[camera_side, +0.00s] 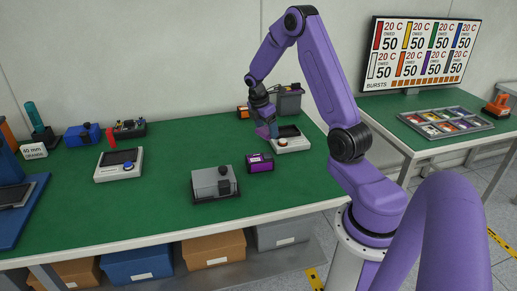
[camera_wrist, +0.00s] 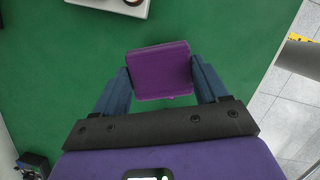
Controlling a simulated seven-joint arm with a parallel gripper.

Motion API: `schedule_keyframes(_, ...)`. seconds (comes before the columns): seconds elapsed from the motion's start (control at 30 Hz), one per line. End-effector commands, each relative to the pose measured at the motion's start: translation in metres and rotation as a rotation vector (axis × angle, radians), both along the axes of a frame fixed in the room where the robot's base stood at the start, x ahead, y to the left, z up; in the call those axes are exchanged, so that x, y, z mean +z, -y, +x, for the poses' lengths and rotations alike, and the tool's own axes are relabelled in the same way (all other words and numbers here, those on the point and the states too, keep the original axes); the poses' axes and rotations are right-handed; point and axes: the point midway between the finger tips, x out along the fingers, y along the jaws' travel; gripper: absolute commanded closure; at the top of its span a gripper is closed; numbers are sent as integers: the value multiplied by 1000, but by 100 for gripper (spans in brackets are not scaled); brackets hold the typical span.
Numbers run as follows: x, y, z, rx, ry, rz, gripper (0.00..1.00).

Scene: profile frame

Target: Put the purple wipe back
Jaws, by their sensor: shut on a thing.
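The purple wipe (camera_wrist: 160,70) shows in the wrist view as a flat, roughly square purple pad. My gripper (camera_wrist: 161,84) is shut on it, with one blue finger against its left edge and one against its right edge. The green tabletop shows around the pad. In the side view my gripper (camera_side: 267,126) points down over the back right of the table, close to a white-framed device (camera_side: 292,145). The pad is hard to separate there from my purple arm. A dark box with a purple front (camera_side: 260,163) stands on the table left of and nearer than that device.
A grey box (camera_side: 213,183) stands at the front middle. Another white-framed device (camera_side: 118,164) is at left. A grey box (camera_side: 289,100) stands behind my gripper. A tray of coloured packs (camera_side: 445,122) lies on the right table. Green surface (camera_side: 150,215) is clear at front left.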

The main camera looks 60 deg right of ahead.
Motion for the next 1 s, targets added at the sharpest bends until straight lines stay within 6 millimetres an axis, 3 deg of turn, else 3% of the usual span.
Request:
schedule_keyframes(0.17, 0, -28, 12, 205, 0, 8, 55)
schedule_keyframes(0.4, 1, -97, 33, 727, 2, 13, 55)
schedule_keyframes(0.6, 1, -141, 40, 1051, 3, 2, 55)
schedule_keyframes(0.77, -1, -154, 44, 1158, 2, -3, 55)
schedule_keyframes(1.0, -18, -144, 79, 1168, 1, -4, 55)
